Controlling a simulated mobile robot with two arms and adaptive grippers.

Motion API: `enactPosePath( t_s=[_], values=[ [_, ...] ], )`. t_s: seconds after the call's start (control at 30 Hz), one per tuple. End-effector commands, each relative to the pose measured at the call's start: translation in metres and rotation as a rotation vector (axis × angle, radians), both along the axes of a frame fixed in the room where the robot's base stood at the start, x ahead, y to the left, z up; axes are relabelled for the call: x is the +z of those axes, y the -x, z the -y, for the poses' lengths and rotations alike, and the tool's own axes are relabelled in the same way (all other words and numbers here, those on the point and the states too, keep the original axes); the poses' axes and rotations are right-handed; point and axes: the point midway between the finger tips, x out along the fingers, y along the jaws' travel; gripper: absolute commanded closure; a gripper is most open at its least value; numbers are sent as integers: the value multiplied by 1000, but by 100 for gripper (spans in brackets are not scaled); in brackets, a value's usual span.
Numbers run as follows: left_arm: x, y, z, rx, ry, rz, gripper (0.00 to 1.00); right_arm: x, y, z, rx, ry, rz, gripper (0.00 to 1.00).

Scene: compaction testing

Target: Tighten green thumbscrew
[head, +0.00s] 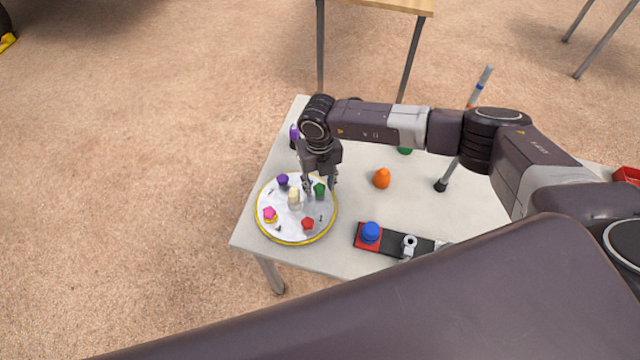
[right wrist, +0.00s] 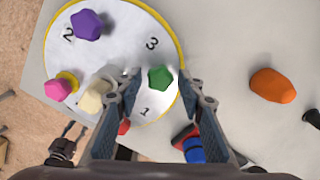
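The green thumbscrew (head: 320,192) stands on a round white plate with a yellow rim (head: 286,241). In the right wrist view the green thumbscrew (right wrist: 161,77) lies between the numbers 3 and 1. My right gripper (head: 319,184) is over the plate and points down at it. In the right wrist view my right gripper (right wrist: 160,82) is open, with one fingertip on each side of the green head and a gap visible on both sides. I cannot tell how far down the fingertips reach. My left gripper is not in view.
Purple (head: 282,180), pink (head: 270,214) and red (head: 307,224) knobs and a cream post (head: 294,197) share the plate. An orange piece (head: 382,178) stands to the right. A blue-topped item (head: 370,233) sits on a dark strip in front. The table (head: 345,206) has bare space between.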

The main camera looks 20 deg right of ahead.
Motion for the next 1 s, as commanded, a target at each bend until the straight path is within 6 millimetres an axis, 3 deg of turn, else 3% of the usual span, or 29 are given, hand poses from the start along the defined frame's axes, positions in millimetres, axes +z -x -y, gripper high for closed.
enactPosePath(
  t_s=[0.3,0.8,1.0],
  values=[
    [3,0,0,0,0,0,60,3,0,0,3,0,0,64],
    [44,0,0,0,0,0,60,59,0,0,4,-1,0,64],
    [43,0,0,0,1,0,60,60,0,0,4,-1,0,64]
  ],
)
